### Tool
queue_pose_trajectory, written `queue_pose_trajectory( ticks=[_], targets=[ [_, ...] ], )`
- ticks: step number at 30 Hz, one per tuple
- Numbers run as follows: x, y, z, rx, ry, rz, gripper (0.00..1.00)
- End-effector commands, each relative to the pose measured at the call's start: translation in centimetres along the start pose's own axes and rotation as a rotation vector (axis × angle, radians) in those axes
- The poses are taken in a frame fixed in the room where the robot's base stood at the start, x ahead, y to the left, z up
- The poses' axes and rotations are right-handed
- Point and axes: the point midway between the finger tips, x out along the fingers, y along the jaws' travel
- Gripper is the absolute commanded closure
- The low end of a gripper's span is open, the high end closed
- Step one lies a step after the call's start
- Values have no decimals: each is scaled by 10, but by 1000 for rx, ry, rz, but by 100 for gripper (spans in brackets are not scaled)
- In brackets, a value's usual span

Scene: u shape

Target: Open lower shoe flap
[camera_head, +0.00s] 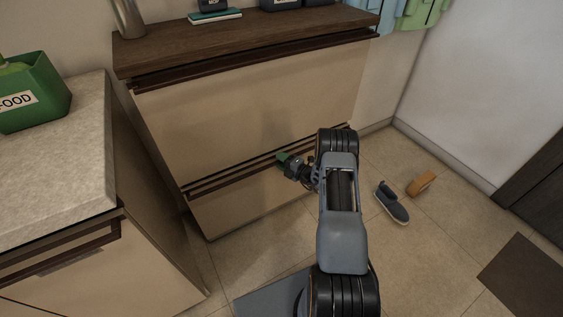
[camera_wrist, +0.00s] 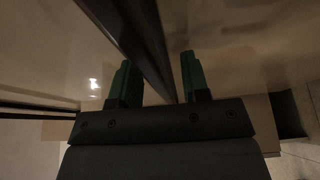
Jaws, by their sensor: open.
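The shoe cabinet has an upper flap (camera_head: 240,95) and a lower flap (camera_head: 245,203), both cream and both looking closed. A dark brown handle rail (camera_head: 232,178) runs along the top of the lower flap. My gripper (camera_head: 284,158) is at this rail, right of its middle. In the wrist view the two green fingers of my gripper (camera_wrist: 160,80) are apart, with the dark rail (camera_wrist: 150,40) running between them. I cannot tell whether a finger touches the rail. My arm hides part of the cabinet's right end.
A grey shoe (camera_head: 391,203) and an orange-brown block (camera_head: 422,184) lie on the tiled floor right of my arm. A counter (camera_head: 60,160) with a green food bin (camera_head: 35,92) stands at left. A dark mat (camera_head: 525,277) lies at lower right. Floor before the lower flap looks clear.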

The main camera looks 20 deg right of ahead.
Motion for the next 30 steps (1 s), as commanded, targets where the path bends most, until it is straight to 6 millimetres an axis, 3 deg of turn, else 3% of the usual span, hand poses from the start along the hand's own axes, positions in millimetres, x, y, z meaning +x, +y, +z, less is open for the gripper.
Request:
queue_pose_trajectory(
  ticks=[7, 20, 30],
  targets=[
    [0, 0, 0, 0, 0, 0, 59],
    [0, 0, 0, 0, 0, 0, 100],
    [0, 0, 0, 0, 0, -1, 100]
  ],
)
